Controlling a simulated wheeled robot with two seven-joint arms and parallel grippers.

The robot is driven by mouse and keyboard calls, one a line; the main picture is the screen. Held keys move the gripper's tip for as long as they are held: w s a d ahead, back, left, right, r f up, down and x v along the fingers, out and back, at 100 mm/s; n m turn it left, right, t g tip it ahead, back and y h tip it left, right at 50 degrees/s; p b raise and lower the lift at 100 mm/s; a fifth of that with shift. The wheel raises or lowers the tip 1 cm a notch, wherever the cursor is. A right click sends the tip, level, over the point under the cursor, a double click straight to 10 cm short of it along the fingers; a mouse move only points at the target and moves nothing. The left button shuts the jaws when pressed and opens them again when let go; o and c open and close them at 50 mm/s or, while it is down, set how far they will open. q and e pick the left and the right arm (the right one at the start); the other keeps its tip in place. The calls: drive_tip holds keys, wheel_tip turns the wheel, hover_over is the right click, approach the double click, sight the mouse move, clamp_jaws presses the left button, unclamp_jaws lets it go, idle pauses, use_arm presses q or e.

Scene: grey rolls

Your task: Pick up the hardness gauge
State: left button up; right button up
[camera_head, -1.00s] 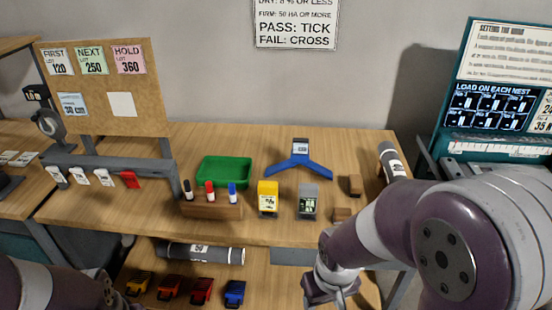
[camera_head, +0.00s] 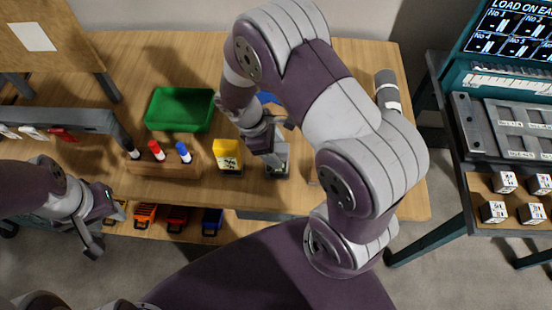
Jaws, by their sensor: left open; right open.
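A grey handheld device with a small display (camera_head: 281,168), which looks like the hardness gauge, stands on the wooden bench right of a yellow handheld device (camera_head: 229,155). I cannot read the labels to tell which is which. My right gripper (camera_head: 273,157) points down at the top of the grey device, its jaws open. The gripper hides part of the device, and I cannot tell whether they touch. My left gripper (camera_head: 96,226) is open and empty, in front of the bench's left front edge.
A wooden block (camera_head: 165,166) with black, red and blue markers stands left of the yellow device. A green tray (camera_head: 180,126) lies behind it. My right arm hides most of the blue stand (camera_head: 267,98). Colored items (camera_head: 176,218) lie on the lower shelf. A dark roll (camera_head: 386,90) is at right.

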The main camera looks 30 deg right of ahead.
drive_tip(key=f, duration=0.1)
drive_tip(key=d+f, duration=0.1)
drive_tip(key=shift+d+f, duration=0.3)
drive_tip(key=shift+f, duration=0.05)
drive_tip(key=shift+s+a+r, duration=0.1)
drive_tip(key=shift+a, duration=0.05)
drive_tip(key=shift+c, duration=0.9)
drive_tip(key=c, duration=1)
use_arm(q)
drive_tip(key=shift+w+d+r, duration=0.1)
drive_tip(key=shift+w+d, duration=0.1)
use_arm(e)
clamp_jaws()
wheel_tip(320, 180, up, 4)
drive_tip(key=s+d+r, duration=0.4)
drive_tip(key=s+r, duration=0.3)
drive_tip(key=s, duration=0.4)
